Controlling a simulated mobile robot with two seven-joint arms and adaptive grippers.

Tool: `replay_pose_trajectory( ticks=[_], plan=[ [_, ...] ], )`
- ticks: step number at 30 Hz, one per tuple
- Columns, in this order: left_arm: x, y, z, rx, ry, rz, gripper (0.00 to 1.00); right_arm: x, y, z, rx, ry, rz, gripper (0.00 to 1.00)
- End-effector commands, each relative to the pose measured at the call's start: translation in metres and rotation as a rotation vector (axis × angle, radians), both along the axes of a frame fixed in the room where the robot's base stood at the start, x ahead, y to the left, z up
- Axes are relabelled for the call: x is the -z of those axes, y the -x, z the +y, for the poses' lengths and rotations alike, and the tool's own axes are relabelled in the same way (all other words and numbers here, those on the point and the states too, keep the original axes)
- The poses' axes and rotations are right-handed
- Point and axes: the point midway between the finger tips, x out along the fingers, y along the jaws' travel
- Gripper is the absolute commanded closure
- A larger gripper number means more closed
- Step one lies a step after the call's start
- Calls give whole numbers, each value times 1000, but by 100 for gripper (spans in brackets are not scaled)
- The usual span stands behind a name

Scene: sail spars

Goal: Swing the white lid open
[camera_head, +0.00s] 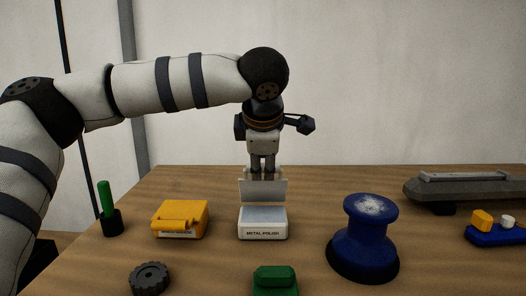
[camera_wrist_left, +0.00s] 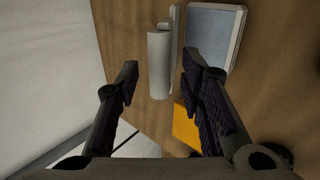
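The white box marked METAL-POLISH (camera_head: 263,231) stands on the table, its grey-blue inside showing in the left wrist view (camera_wrist_left: 216,34). Its white lid (camera_head: 263,190) stands roughly upright at the back edge of the box. In the left wrist view the lid (camera_wrist_left: 160,66) shows nearly edge-on, with a rounded white bar along it. My left gripper (camera_head: 263,176) points down just above and behind the lid. In the left wrist view its fingers (camera_wrist_left: 160,80) are apart, with the lid between them in the picture. I cannot tell whether they touch it. My right gripper is out of view.
A yellow box (camera_head: 181,218) and a green-handled tool in a black holder (camera_head: 109,212) are left. A blue spool-shaped thing (camera_head: 363,240) stands right. A green block (camera_head: 275,281) and black knob (camera_head: 150,278) are in front. A grey boat-like thing (camera_head: 470,190) lies far right.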

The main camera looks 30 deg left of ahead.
Motion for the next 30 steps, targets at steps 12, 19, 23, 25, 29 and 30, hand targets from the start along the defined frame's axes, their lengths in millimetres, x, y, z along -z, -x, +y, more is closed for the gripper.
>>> replay_pose_trajectory(
  ticks=[12,19,23,25,29,30],
  plan=[
    [17,-13,8,1,0,-1,100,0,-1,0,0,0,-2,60],
    [14,-25,15,-2,0,0,100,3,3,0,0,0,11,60],
    [10,-34,21,-1,-1,-1,100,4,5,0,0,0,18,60],
    [9,-37,22,-1,-1,-2,100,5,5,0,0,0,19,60],
    [8,-37,23,1,-1,-3,100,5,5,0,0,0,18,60],
    [8,-37,23,1,0,-3,100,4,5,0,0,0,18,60]
  ],
)
